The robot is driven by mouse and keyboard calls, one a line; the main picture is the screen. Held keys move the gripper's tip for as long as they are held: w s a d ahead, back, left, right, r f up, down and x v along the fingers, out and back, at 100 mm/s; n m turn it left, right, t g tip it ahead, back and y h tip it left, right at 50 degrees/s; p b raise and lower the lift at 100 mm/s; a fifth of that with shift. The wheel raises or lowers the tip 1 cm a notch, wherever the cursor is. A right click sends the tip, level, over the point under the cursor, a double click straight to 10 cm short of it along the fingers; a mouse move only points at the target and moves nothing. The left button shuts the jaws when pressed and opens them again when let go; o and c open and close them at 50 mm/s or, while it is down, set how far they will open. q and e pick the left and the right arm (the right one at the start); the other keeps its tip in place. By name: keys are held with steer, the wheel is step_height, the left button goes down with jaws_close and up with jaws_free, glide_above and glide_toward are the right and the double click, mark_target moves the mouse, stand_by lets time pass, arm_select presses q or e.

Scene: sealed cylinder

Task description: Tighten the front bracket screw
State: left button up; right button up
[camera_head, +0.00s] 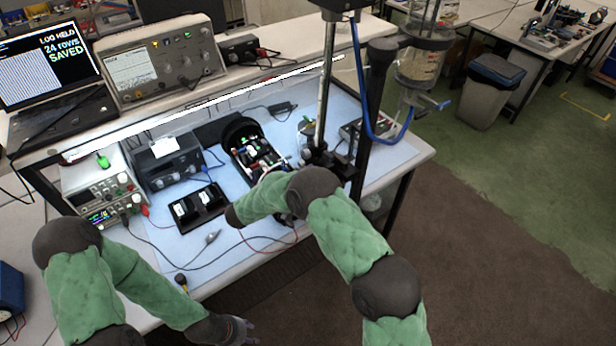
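A clear cylinder (418,72) with metal fittings and a blue hose hangs on a dark upright post (372,110) at the right end of the bench. A dark clamp-like bracket (322,158) sits at the foot of the silver column. I cannot make out a front bracket screw at this size. My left gripper (248,332) is low, in front of the bench edge, apart from the bracket; its finger opening is too small to judge. My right arm reaches over the bench's front edge, its dark end near the black tray. The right gripper's fingers cannot be made out.
The blue bench mat (205,262) holds a black tray (198,207), an open black case of parts (252,150), power supplies (103,188) and loose cables. A grey bin (487,92) stands behind right.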

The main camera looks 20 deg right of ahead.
steer(key=shift+d, duration=0.1)
jaws_close()
steer(key=shift+w+r+m, duration=0.1)
steer(key=shift+r+m, duration=0.1)
steer(key=shift+m, duration=0.1)
stand_by(0.6)
